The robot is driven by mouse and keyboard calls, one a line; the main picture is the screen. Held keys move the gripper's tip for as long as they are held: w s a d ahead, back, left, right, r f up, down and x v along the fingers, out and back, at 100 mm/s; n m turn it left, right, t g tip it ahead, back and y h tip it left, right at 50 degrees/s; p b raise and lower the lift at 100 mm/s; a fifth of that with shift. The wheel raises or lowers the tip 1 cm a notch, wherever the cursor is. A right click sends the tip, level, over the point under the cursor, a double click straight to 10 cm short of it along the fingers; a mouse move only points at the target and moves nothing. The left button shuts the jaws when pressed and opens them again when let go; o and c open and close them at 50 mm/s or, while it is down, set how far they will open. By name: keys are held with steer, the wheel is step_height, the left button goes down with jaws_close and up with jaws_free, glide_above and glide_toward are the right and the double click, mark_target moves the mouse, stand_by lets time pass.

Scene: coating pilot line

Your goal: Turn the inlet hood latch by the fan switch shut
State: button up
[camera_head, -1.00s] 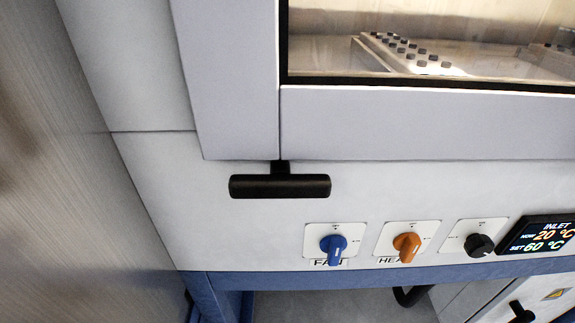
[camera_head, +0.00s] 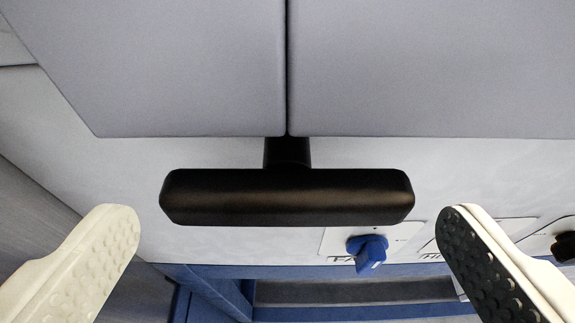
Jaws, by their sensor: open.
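The inlet hood latch (camera_head: 287,197) is a black T-shaped handle in the middle of the view. Its bar lies level, left to right, on a short stem under the seam of the grey hood frame (camera_head: 190,70). The blue fan switch (camera_head: 368,252) sits on a white plate below and right of the latch. My gripper (camera_head: 285,228) is open, with one pale padded finger at lower left and one with a dark pad at lower right. The fingers are spread wider than the bar, and nothing is between them in contact that I can see.
Another switch plate (camera_head: 435,248) is partly hidden behind my right finger. A black knob (camera_head: 564,246) shows at the right edge. A blue frame rail (camera_head: 350,312) runs below the panel. A grey wall surface (camera_head: 35,200) stands at the left.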

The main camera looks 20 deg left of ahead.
steer(key=shift+x, duration=0.8)
steer(key=c, duration=0.7)
